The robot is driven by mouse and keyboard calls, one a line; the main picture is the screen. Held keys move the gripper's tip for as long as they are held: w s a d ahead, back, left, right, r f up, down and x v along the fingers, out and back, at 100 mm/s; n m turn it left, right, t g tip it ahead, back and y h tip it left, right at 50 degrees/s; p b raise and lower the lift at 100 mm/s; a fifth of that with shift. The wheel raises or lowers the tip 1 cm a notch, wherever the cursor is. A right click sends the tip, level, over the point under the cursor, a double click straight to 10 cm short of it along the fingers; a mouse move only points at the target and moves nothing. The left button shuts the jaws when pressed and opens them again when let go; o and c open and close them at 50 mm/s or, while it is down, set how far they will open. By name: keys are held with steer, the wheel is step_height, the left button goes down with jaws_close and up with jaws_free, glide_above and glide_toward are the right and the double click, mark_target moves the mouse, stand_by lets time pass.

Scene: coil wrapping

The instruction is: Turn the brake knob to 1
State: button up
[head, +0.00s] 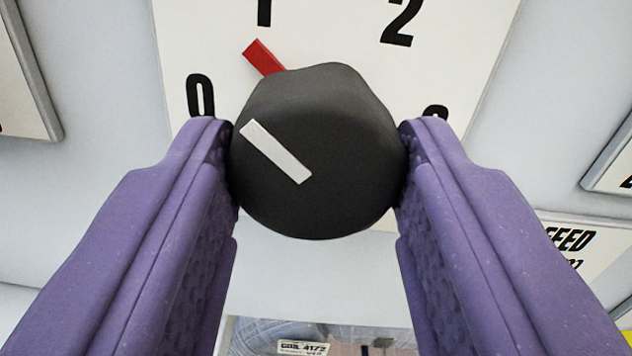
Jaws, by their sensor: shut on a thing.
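The brake knob (335,200) is dark grey and round, with a white line on its face and a red pointer (263,58) behind its rim. The pointer and the white line aim up and left, between the 0 (200,97) and the 1 (264,12) on the white dial plate (335,35). My gripper (318,160) has purple fingers, one on each side of the knob, and is shut on it. The 2 (403,22) shows at upper right. A further figure at the right is mostly hidden by the right finger.
Another white plate (590,245) marked FEED is at the right, and part of a further plate (20,85) shows at the left edge. A wrapped coil with a label (303,348) is seen below the panel (330,285).

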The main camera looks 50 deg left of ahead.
steer(key=shift+s+a+f+m+p, duration=0.1)
steer(key=shift+m+p, duration=0.55)
steer(key=shift+m, duration=0.4)
steer(key=shift+s+a+f+m+p, duration=0.1)
steer(key=shift+m+p, duration=0.5)
steer(key=shift+m, duration=0.45)
steer(key=shift+r, duration=0.1)
steer(key=o, duration=0.9)
steer(key=shift+a, duration=0.1)
steer(key=shift+c, duration=0.2)
steer(key=shift+o, duration=0.9)
steer(key=shift+s+a+r, duration=0.15)
steer(key=shift+s+a, duration=0.05)
steer(key=shift+s, duration=0.05)
steer(key=shift+w+d, duration=0.2)
steer(key=shift+d, duration=0.1)
steer(key=shift+s+d, duration=0.1)
steer(key=shift+d, duration=0.15)
steer(key=b+v, duration=0.2)
steer(key=v, duration=0.5)
steer(key=shift+s, duration=0.45)
